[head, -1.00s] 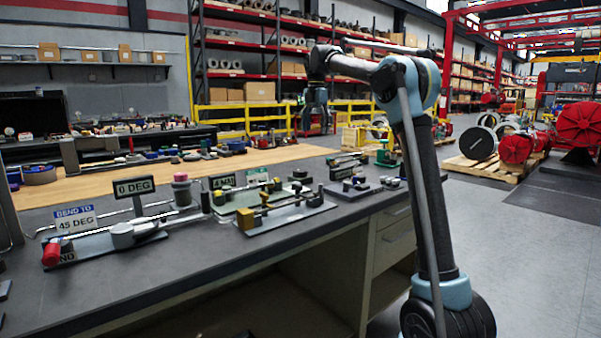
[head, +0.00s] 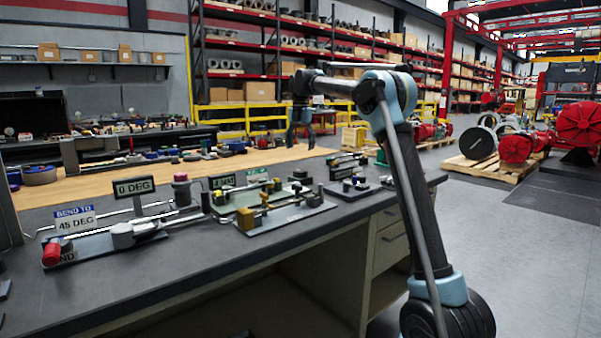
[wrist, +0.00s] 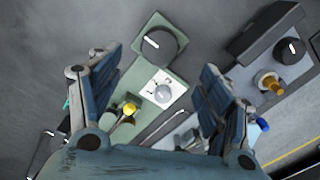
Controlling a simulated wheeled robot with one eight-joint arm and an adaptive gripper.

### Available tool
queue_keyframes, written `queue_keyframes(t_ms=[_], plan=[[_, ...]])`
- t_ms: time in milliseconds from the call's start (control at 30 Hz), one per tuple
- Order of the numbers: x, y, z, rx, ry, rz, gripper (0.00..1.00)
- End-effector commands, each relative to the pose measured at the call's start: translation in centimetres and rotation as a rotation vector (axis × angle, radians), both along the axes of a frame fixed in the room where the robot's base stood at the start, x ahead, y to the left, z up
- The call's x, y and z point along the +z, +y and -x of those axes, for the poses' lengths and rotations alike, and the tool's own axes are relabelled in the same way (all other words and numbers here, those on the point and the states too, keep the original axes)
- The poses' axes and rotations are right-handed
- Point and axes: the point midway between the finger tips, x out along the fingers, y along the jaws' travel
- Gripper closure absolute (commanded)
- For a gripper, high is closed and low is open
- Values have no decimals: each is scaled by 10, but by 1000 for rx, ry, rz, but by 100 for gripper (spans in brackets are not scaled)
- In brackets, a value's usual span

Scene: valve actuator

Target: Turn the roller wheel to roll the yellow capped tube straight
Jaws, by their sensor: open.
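In the wrist view, a green plate (wrist: 185,62) bears a round black knob (wrist: 160,43) with a white mark, which may be the roller wheel. A yellow cap (wrist: 129,108) sits on the end of a grey tube (wrist: 115,128), below the knob in the picture and tilted to the plate's edges. A white square with a grey round part (wrist: 162,91) lies between them. My gripper (wrist: 160,78) is open and empty above this fixture, its fingers on either side. In the head view, my gripper (head: 300,140) hangs above the bench's far part.
In the head view, the bench (head: 130,285) holds several fixtures and a "45 DEG" sign (head: 74,220). A grey fixture with a yellow block (head: 245,219) stands nearer. The bench's front is clear.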

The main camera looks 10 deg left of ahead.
Motion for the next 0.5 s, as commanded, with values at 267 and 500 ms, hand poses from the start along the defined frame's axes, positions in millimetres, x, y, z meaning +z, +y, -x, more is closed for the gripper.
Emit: queue_keyframes(t_ms=[267, 500], plan=[[-48, 0, 0, -1, 0, 0, 28], [-86, 0, 0, -1, 0, 0, 28]])
